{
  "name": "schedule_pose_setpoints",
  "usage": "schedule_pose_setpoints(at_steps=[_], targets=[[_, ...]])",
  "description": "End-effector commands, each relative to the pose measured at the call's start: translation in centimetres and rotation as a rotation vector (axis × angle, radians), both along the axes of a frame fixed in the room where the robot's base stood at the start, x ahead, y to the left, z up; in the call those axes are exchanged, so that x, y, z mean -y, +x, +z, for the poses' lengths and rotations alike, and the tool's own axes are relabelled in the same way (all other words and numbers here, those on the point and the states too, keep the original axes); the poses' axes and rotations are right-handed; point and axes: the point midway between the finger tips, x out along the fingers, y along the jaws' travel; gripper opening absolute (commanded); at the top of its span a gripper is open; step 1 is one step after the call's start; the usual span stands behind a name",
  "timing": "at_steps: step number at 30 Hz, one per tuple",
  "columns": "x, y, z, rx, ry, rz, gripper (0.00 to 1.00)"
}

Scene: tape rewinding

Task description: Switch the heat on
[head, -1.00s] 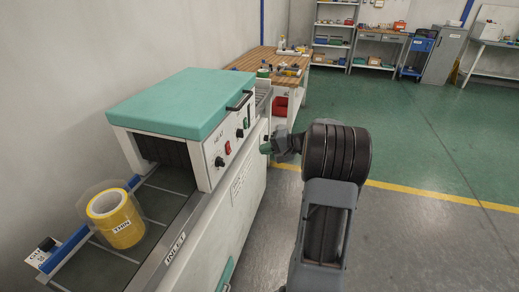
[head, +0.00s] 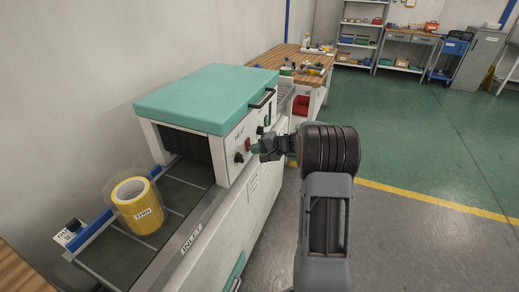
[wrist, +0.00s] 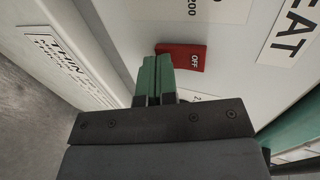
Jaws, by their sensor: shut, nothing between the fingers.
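The heat switch is a small red rocker marked OFF (wrist: 190,56) on the white panel in the wrist view. In the head view the red switch (head: 248,144) shows on the machine's control panel, just left of my fingertips. A HEAT label (wrist: 296,30) is on the panel to the right of the switch in the wrist view. My gripper (wrist: 158,62) is shut and empty, its green fingers pointing at the panel, with tips at the switch's left end. They cover part of its lower edge. I cannot tell whether they touch it. My gripper also shows in the head view (head: 257,148).
The machine has a teal hood (head: 207,97) and an inlet conveyor with a yellow tape roll (head: 138,205) in clear film. A black knob (head: 239,157) sits beside the switch. A wooden bench (head: 290,57) stands behind. Floor to the right is clear.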

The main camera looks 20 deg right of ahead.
Motion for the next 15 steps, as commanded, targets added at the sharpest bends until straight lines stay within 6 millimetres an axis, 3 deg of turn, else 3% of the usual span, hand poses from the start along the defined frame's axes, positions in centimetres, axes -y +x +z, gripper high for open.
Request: schedule_pose_setpoints(at_steps=[8, 14, 15], targets=[[0.0, 0.0, -0.1, 0.001, 0.001, 0.000, 0.00], [-0.4, 0.4, -1.2, 0.043, 0.036, 0.000, 0.00], [-0.3, 0.4, -0.2, 0.039, 0.034, -0.001, 0.00]])
